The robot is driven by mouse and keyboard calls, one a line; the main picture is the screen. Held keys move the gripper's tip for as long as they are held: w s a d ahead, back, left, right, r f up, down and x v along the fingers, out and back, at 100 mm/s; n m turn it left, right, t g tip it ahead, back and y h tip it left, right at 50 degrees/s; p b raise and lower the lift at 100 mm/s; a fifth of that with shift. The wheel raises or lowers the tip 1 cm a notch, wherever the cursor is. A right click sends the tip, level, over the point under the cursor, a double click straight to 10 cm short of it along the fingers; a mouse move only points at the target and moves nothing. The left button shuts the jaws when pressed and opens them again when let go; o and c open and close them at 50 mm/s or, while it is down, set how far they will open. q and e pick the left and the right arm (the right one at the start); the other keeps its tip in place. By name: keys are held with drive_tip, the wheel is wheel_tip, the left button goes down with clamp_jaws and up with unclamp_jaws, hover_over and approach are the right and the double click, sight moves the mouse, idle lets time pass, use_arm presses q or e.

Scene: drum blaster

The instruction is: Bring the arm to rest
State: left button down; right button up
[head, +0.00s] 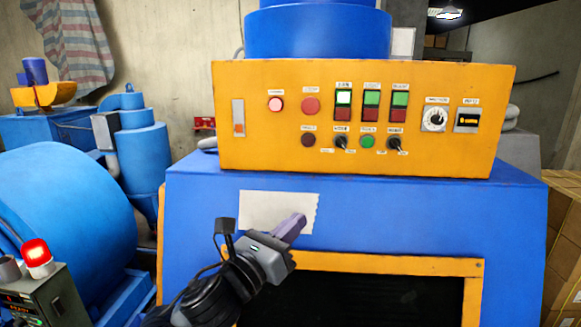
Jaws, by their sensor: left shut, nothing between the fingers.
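My left gripper (294,226) comes in from the bottom left, its fingers together and empty. In the picture it lies in front of a pale blank sheet (262,207) on the blue machine body (400,215), below the orange control panel (360,165). I cannot tell how far its fingertips are from the machine. The panel carries a lit pink-red button (275,104), a red button (311,106), several green-and-red switch pairs, small toggles and a dial (434,118). My right gripper is not in view.
A dark opening with an orange frame (472,300) lies below the gripper. Cardboard boxes (565,245) are stacked at the right edge.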

use_arm(q)
drive_tip(key=s+f+n+g+y+p, duration=0.1)
drive_tip(key=s+f+n, duration=0.2)
drive_tip(key=f, duration=0.6)
drive_tip(key=s+f+n+y+p, duration=0.2)
drive_tip(key=f+n, duration=0.1)
drive_tip(key=f, duration=0.6)
drive_tip(key=s+a+f+n+g+y+p, duration=0.2)
drive_tip(key=s+a+f+n+y, duration=0.25)
drive_tip(key=s+f+n, duration=0.7)
drive_tip(key=s+a+f+n+g+y+p, duration=0.1)
drive_tip(key=s+a+f+n+g, duration=0.3)
drive_tip(key=s+a+n, duration=0.5)
drive_tip(key=s+a+f+n+g+y+p, duration=0.2)
drive_tip(key=s+a+f+n+g+y, duration=0.2)
drive_tip(key=s+a+n, duration=0.5)
drive_tip(key=s+n+g, duration=0.1)
drive_tip(key=s+n, duration=0.1)
drive_tip(key=n, duration=0.3)
drive_tip(key=shift+s, duration=0.3)
drive_tip(key=shift+y, duration=0.25)
